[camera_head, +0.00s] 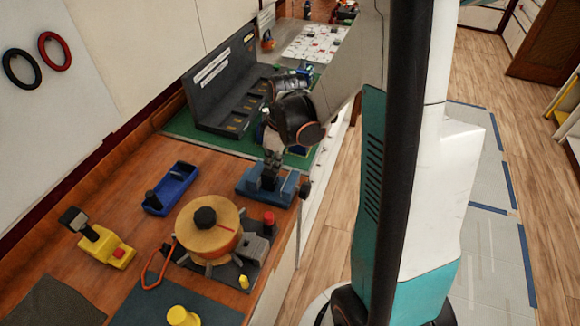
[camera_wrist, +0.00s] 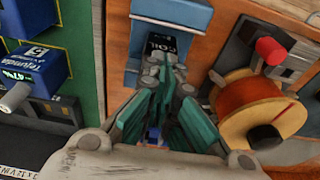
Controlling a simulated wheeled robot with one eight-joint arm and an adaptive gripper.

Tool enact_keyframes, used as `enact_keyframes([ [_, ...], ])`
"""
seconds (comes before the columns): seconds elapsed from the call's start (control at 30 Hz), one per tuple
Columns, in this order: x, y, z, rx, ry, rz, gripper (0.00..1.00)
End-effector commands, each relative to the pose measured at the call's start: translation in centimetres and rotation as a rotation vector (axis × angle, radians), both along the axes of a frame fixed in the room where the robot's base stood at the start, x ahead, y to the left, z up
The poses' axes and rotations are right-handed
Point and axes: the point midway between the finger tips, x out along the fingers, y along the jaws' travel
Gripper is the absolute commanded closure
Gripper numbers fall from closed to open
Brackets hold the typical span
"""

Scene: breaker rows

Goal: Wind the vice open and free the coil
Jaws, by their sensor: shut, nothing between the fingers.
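The blue vice (camera_head: 255,196) stands on the wooden bench, with a dark block between its jaws. In the wrist view the vice (camera_wrist: 172,12) is at the top, and the dark block is the coil (camera_wrist: 160,42), with "COIL" printed on it. A dark knob with a thin rod, apparently the vice handle (camera_head: 304,189), is at the vice's right side. My gripper (camera_head: 271,165) points down over the vice. In the wrist view my gripper (camera_wrist: 165,68) is shut and empty, its tips just in front of the coil. Whether they touch it is unclear.
A dark breaker panel (camera_head: 225,88) stands behind on a green mat (camera_head: 190,127).

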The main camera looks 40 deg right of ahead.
Motion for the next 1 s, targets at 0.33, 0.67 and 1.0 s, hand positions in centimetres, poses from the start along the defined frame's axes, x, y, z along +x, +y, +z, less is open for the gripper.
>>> enact_keyframes([
  [0.33, 2.5, 1.6, -1.5, 0.000, 0.000, 0.000, 1.00],
  [0.67, 2.2, 1.6, -1.8, 0.000, 0.004, 0.000, 1.00],
  [1.0, 0.6, 0.5, -1.9, 0.000, 0.007, -0.002, 1.00],
])
